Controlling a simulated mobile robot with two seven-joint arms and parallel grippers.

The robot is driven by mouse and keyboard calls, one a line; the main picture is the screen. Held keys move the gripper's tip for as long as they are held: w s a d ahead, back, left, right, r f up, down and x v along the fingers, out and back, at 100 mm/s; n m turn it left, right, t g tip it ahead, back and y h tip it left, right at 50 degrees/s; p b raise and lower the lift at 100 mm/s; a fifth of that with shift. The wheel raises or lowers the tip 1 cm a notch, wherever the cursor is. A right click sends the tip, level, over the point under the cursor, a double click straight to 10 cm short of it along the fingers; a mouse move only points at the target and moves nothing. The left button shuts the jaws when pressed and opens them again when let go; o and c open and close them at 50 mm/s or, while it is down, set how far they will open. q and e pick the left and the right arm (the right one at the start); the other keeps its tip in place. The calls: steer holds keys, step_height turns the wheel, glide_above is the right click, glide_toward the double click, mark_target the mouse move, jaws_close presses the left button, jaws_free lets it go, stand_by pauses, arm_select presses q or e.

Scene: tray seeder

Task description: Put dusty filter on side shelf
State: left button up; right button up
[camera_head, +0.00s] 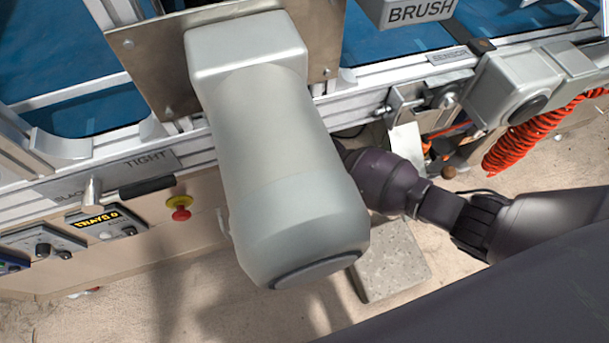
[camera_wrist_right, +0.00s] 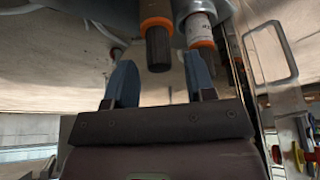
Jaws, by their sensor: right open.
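In the right wrist view, my right gripper (camera_wrist_right: 160,80) is open, its two blue-grey fingers pointing up and apart. A dark ribbed cylinder with an orange collar (camera_wrist_right: 158,45) hangs just beyond the gap between the fingertips. Beside it on the right hangs a grey housing with a white label and an orange ring (camera_wrist_right: 201,30). I cannot tell for certain which is the dusty filter. Nothing is held between the fingers. In the head view my right arm comes in from the right, and its gripper is hidden behind a large grey motor housing (camera_head: 275,170). No side shelf can be made out. My left gripper is not in view.
A metal rail with a sensor box (camera_head: 515,85) and a coiled red hose (camera_head: 530,130) runs along the machine. A red and yellow stop button (camera_head: 179,207) is on the front panel. A grey slab (camera_head: 395,265) lies on the floor. In the wrist view a metal frame (camera_wrist_right: 270,55) stands right.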

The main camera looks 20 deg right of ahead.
step_height(320, 180, up, 6)
steer(key=d+p, duration=0.1)
steer(key=p, duration=0.2)
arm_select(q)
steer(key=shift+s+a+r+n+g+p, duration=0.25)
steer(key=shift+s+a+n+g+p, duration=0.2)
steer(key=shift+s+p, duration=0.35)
arm_select(e)
steer(key=s+d+f, duration=0.1)
steer(key=s+d, duration=0.7)
steer(key=s, duration=0.2)
steer(key=shift+d, duration=0.4)
steer(key=shift+f, duration=0.1)
